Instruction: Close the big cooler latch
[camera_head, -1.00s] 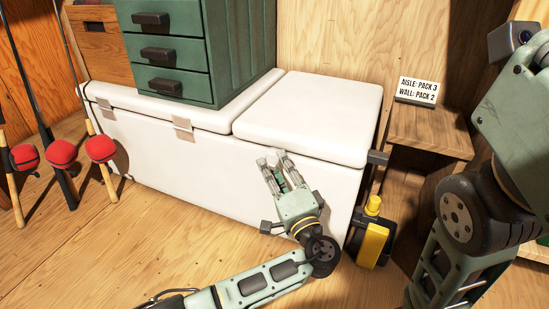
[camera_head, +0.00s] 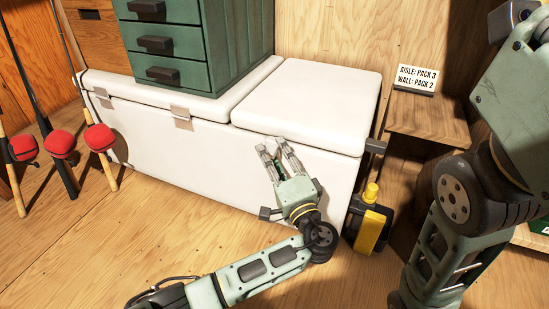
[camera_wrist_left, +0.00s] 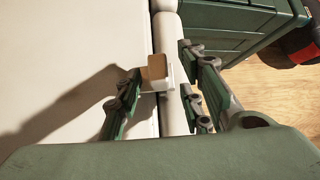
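The big white cooler (camera_head: 170,155) stands along the wall with its lids down. Its right lid (camera_head: 310,98) looks flat on the body. My left gripper (camera_head: 272,147) is at the cooler's front, just under the right lid's front edge, with its fingers spread. In the left wrist view a small tan and white latch (camera_wrist_left: 156,72) sits between the open fingers of my left gripper (camera_wrist_left: 160,95), close to the left finger. I cannot tell whether they touch. The gripper hides this latch in the head view. My right arm shows at the right, but its gripper is out of view.
A green drawer cabinet (camera_head: 190,45) stands on the left lid, which has tan latches (camera_head: 181,117) in front. A yellow and black object (camera_head: 371,220) stands by the cooler's right end. Rods with red reels (camera_head: 98,138) lean at left. A signed wooden shelf (camera_head: 425,122) is at right.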

